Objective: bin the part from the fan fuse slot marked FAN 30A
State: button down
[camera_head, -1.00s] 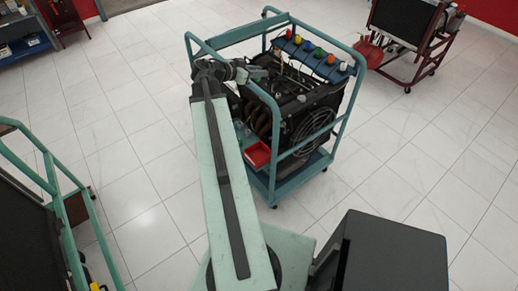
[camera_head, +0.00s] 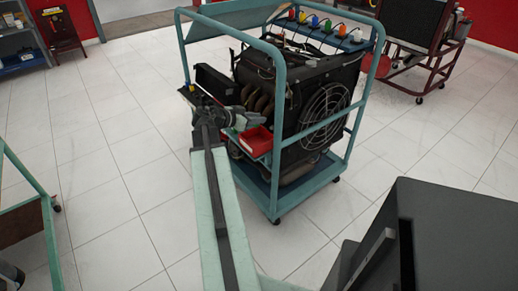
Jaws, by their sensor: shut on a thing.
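The engine trainer (camera_head: 285,95) stands on a teal wheeled cart (camera_head: 262,192) just ahead of me. A small open red bin (camera_head: 256,141) is fixed low on the near side of the cart. My gripper (camera_head: 246,118) is at the left part of the engine, close above and behind the red bin's left end. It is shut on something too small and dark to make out. The FAN 30A marking and its fuse slot cannot be read in this view.
Teal cart rails frame the engine, with one upright (camera_head: 279,120) just right of the bin. A round fan grille (camera_head: 325,116) faces the near right. Coloured caps (camera_head: 315,21) line the back panel. Another engine stand (camera_head: 430,45) is at the back right.

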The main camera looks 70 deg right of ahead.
aim_at(255, 126)
jog(key=f, duration=0.1)
jog(key=f+b, duration=0.1)
jog(key=f, duration=0.2)
jog(key=shift+s+d+f+b, duration=0.15)
jog(key=shift+s+d+b, duration=0.05)
jog(key=shift+s+b, duration=0.2)
jog(key=shift+r, duration=0.25)
notch_tip(255, 126, down, 5)
jog(key=b, duration=0.5)
jog(key=shift+f, duration=0.2)
jog(key=shift+w, duration=0.2)
jog(key=shift+a+f, duration=0.1)
jog(key=shift+f, duration=0.2)
dwell(0.9)
jog(key=c, duration=1.2)
grip_release()
jog(key=shift+b, duration=0.3)
